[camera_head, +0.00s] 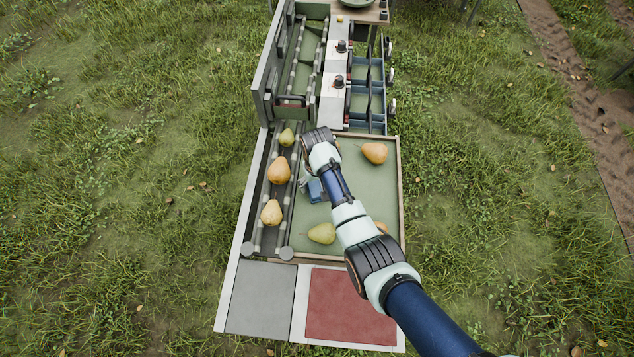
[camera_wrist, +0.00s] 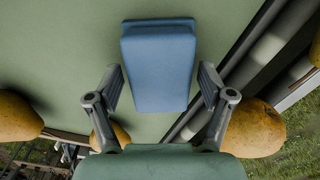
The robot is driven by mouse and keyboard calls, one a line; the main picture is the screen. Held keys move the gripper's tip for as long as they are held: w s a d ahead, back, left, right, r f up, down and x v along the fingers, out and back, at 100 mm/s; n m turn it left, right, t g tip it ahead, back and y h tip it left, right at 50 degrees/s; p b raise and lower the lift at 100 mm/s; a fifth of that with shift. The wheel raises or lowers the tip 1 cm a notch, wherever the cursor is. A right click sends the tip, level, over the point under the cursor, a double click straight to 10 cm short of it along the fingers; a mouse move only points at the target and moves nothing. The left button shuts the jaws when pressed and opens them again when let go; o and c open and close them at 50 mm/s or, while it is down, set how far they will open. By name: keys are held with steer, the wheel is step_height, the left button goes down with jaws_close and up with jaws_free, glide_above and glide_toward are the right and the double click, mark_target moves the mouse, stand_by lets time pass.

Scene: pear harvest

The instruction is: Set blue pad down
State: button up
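The blue pad (camera_head: 316,191) is on or just above the green tray surface (camera_head: 345,190), near its left side and beside the rollers. In the wrist view the blue pad (camera_wrist: 160,65) is a rounded block between and beyond my fingers. My gripper (camera_wrist: 160,82) is open, with one finger on each side of the pad and a narrow gap showing on both sides. In the head view my gripper (camera_head: 306,182) is partly hidden by my wrist. I cannot tell whether the pad's underside touches the tray.
Yellow pears (camera_head: 279,170) and a green pear lie on the roller lane at left. On the tray are an orange-yellow pear (camera_head: 375,152), a green pear (camera_head: 322,233) and one partly hidden by my arm. Grey (camera_head: 261,299) and red (camera_head: 345,306) panels lie at the front. Blue-grey bins (camera_head: 367,95) stand behind.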

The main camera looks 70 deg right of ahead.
step_height(320, 180, up, 12)
steer(key=p, duration=0.2)
steer(key=shift+r, duration=0.2)
stand_by(0.5)
steer(key=w+a+r+n+t+h, duration=0.1)
steer(key=w+a+r+n+t, duration=0.25)
steer(key=a, duration=0.65)
steer(key=w+a+r+n+t, duration=0.25)
steer(key=w+a+r, duration=0.25)
steer(key=a, duration=0.5)
steer(key=w+a+r+n+t+h, duration=0.1)
steer(key=w+a+r+n+t, duration=0.25)
steer(key=a, duration=0.55)
steer(key=s+a+r+t+y, duration=0.2)
steer(key=s+a+r+t, duration=0.1)
steer(key=a+r, duration=0.7)
step_height(320, 180, up, 17)
steer(key=p, duration=1.7)
steer(key=shift+n+p, duration=0.4)
steer(key=shift+n, duration=0.05)
